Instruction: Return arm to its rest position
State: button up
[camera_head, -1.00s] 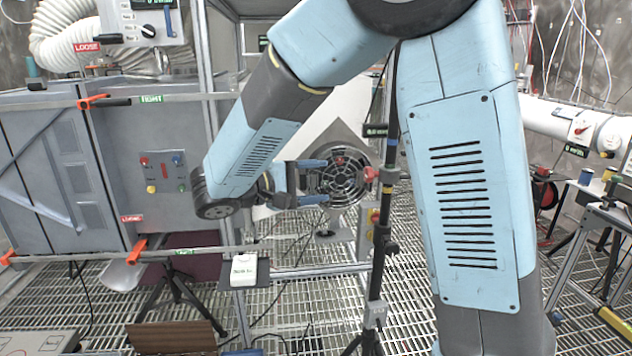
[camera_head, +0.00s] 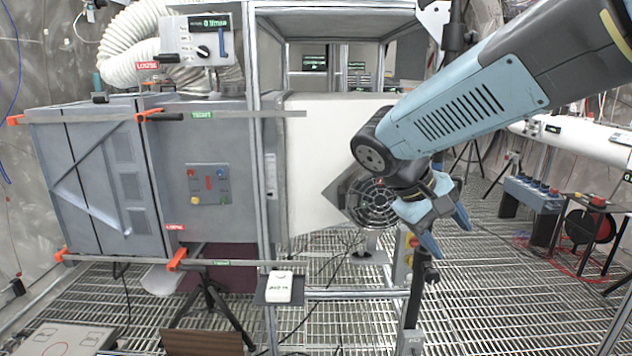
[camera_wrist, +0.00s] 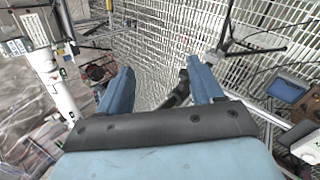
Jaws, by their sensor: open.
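My gripper (camera_head: 442,224) is at the right of centre in the head view, pointing down and to the right. Its two blue fingers are spread apart with nothing between them. In the wrist view the fingers (camera_wrist: 160,88) also stand apart, with the grated floor far below. My arm comes in from the upper right of the head view. Behind my gripper, a round fan grille (camera_head: 372,203) in a dark square plate is partly hidden by the wrist.
A grey cabinet (camera_head: 90,190) with orange clamps and a button panel (camera_head: 208,184) stands at left. A white box (camera_head: 279,287) sits on a small shelf. A dark pole (camera_head: 417,300) stands just below my gripper. A white pipe (camera_head: 580,137) and a cable reel (camera_head: 585,226) are at right.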

jog(key=s+d+m+t+y, duration=0.1)
jog(key=s+m+t+y, duration=0.1)
jog(key=s+y, duration=0.3)
jog(key=shift+s+r+m+t+y, duration=0.3)
jog(key=shift+s+r+t+y, duration=0.1)
jog(key=shift+s, duration=0.2)
jog(key=shift+s+a+r+m+t+y, duration=0.1)
jog(key=shift+s+r+m+t+y, duration=0.15)
jog(key=shift+s+r+t+y, duration=0.25)
jog(key=shift+s+a+r+m+t+y, duration=0.1)
jog(key=shift+s+r+m+t+y, duration=0.15)
jog(key=shift+t, duration=0.35)
